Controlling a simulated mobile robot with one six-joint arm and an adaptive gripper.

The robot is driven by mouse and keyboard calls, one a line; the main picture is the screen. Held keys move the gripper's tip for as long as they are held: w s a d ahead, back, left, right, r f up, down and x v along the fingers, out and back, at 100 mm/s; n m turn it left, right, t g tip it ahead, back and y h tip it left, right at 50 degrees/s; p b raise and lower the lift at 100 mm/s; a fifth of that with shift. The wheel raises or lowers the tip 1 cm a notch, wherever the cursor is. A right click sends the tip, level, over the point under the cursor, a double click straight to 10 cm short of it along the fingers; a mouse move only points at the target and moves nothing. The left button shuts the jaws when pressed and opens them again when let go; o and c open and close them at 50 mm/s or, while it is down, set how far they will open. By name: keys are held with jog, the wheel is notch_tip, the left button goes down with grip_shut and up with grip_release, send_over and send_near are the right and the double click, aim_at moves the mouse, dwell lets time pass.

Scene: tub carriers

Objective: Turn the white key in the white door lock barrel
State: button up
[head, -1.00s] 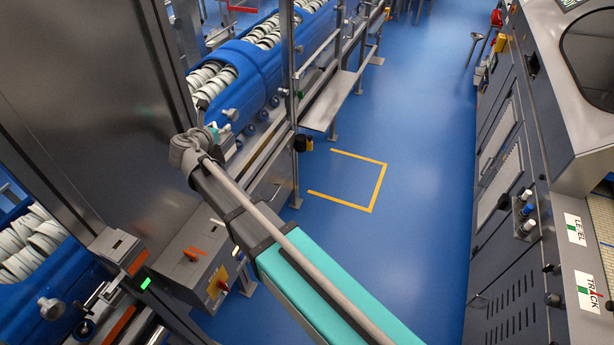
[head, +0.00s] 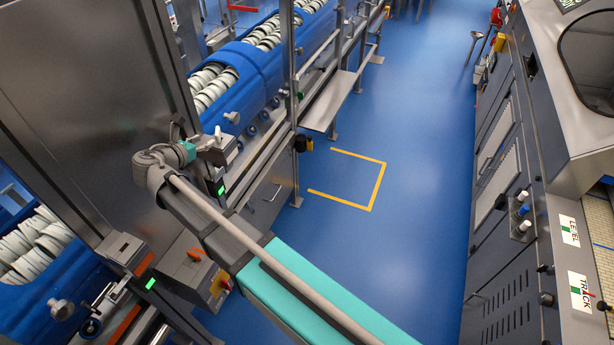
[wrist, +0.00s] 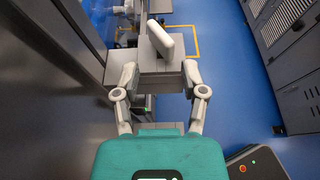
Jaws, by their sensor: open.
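In the wrist view the white key (wrist: 159,39) is a flat, tilted white bar standing up from a grey housing (wrist: 160,76). The white lock barrel cannot be made out apart from the key and housing. My gripper (wrist: 160,72) is open, with one finger on each side of the housing and nothing held. The key lies just beyond the fingertips. Whether the fingers touch the housing cannot be told. In the head view my gripper (head: 212,150) is at the housing beside the steel door post, and its fingers partly hide the key.
A tall dark steel panel (head: 90,90) stands close on the left. Blue tub carriers (head: 235,75) with white rolls lie behind. Blue floor (head: 420,180) is open to the right, before a grey machine (head: 520,200).

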jog(key=p+v, duration=0.2)
jog(key=v, duration=0.3)
jog(key=w+d+f+m+g+b, duration=0.1)
jog(key=d+f+m, duration=0.4)
jog(key=d, duration=0.5)
jog(key=w+d+f+m+g+b, duration=0.1)
jog(key=d+f+m+g+b, duration=0.2)
jog(key=d, duration=0.7)
jog(key=w+d+f+m+g+b, duration=0.1)
jog(key=d+f+m+g+b, duration=0.2)
jog(key=d, duration=0.7)
notch_tip(320, 180, down, 5)
jog(key=m+g, duration=0.2)
jog(key=m, duration=0.3)
jog(key=shift+d+r+m, duration=0.15)
jog(key=shift+r+m, duration=0.05)
jog(key=shift+m, duration=0.1)
jog(key=shift+w, duration=0.1)
jog(key=s+d+f+m+g+y+b, duration=0.2)
jog(key=s+d+f+m+b, duration=0.1)
jog(key=d+m, duration=0.4)
jog(key=s+d+f+m+g+y+b, duration=0.2)
jog(key=s+d+f+m+y+b, duration=0.1)
jog(key=s+d+f+m, duration=0.3)
jog(key=d+m, duration=0.2)
jog(key=d, duration=0.2)
jog(key=shift+d+f, duration=0.25)
jog(key=shift+d, duration=0.05)
jog(key=shift+o, duration=0.2)
jog(key=shift+a, duration=0.15)
